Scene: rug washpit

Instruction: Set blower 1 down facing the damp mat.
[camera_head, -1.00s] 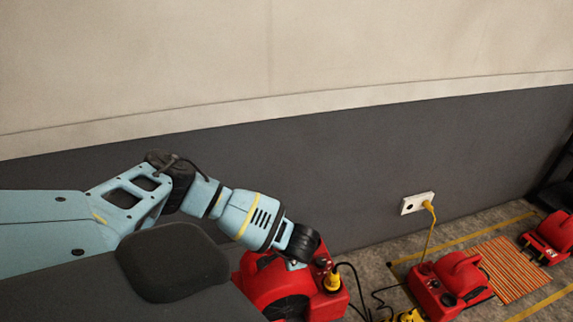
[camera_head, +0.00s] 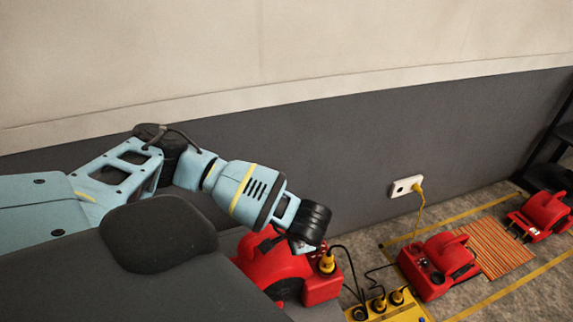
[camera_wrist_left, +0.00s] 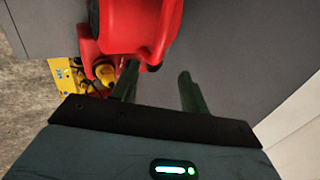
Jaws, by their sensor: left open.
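A red blower (camera_head: 268,262) stands close by, below my left wrist, partly hidden by my arm; a yellow plug is on it. It also shows in the left wrist view (camera_wrist_left: 140,25). My left gripper (camera_wrist_left: 158,88) is open at this blower. One finger overlaps its red body and the other stands against the grey wall; contact cannot be told. In the head view the fingers are mostly hidden behind the wrist. An orange striped mat (camera_head: 497,250) lies on the floor at the right, between a second red blower (camera_head: 432,262) and a third (camera_head: 543,214). No number labels are readable.
A yellow power box (camera_head: 400,313) with several plugs sits at the bottom, with black cables around it. Yellow floor lines run past the mat. A dark rack (camera_head: 565,135) stands at the far right.

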